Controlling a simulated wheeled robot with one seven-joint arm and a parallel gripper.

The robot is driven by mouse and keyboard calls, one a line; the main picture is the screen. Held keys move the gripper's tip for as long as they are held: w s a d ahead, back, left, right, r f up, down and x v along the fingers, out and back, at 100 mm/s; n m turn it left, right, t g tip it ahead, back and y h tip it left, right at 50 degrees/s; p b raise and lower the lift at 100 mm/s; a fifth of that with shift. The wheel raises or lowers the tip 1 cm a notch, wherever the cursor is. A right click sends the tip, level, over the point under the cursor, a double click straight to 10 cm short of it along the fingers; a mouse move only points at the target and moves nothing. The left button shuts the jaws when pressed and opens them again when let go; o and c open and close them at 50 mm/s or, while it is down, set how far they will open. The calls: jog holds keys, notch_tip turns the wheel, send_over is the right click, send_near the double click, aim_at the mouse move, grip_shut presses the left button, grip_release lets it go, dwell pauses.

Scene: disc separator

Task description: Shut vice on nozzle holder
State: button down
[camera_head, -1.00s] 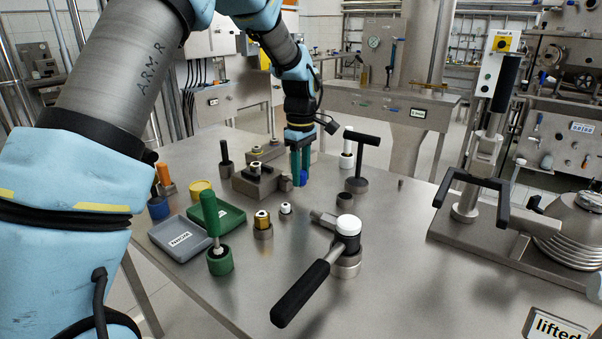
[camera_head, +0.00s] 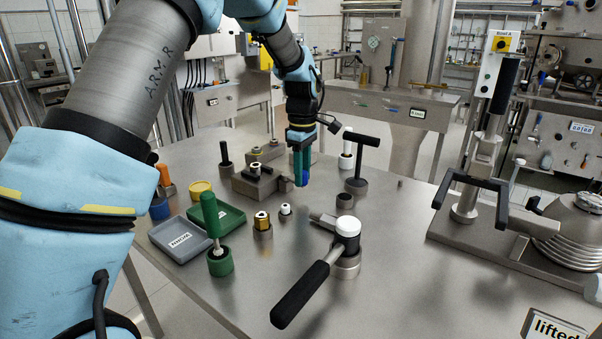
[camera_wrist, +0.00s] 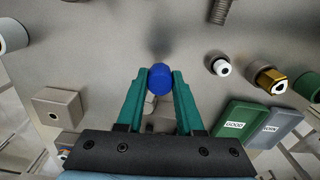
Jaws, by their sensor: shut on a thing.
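The grey metal vice (camera_head: 262,184) sits on the steel table, just left of my gripper in the head view. A small dark part lies across its top, and I cannot clearly tell the nozzle holder in it. My gripper (camera_head: 302,182) points down beside the vice's right end, with its green fingers close together. In the wrist view the gripper (camera_wrist: 158,82) is shut on a round blue knob (camera_wrist: 159,77) at its fingertips. What the knob is attached to is hidden.
A brass fitting (camera_head: 262,219) and a small white-topped part (camera_head: 285,209) stand in front.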

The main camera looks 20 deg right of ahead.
jog(key=d+n, duration=0.1)
jog(key=w+n+p, duration=0.1)
jog(key=n, duration=0.1)
jog(key=shift+d+r, duration=0.15)
jog(key=shift+d, duration=0.25)
jog(key=n+p, duration=0.1)
jog(key=w+d+n, duration=0.1)
jog(key=n, duration=0.1)
jog(key=shift+p, duration=0.4)
jog(key=w+n+p, duration=0.1)
jog(key=n, duration=0.1)
jog(key=w+d+n+p, duration=0.1)
jog(key=n, duration=0.1)
jog(key=shift+d, duration=0.15)
jog(key=shift+w+d+n+p, duration=0.15)
jog(key=shift+w+n+p, duration=0.65)
jog(key=shift+n, duration=0.6)
jog(key=c, duration=0.5)
grip_release()
jog(key=shift+c, duration=0.2)
notch_tip(320, 180, up, 11)
jog(key=b, duration=0.2)
jog(key=shift+f+b, duration=0.2)
jog(key=shift+b, duration=0.15)
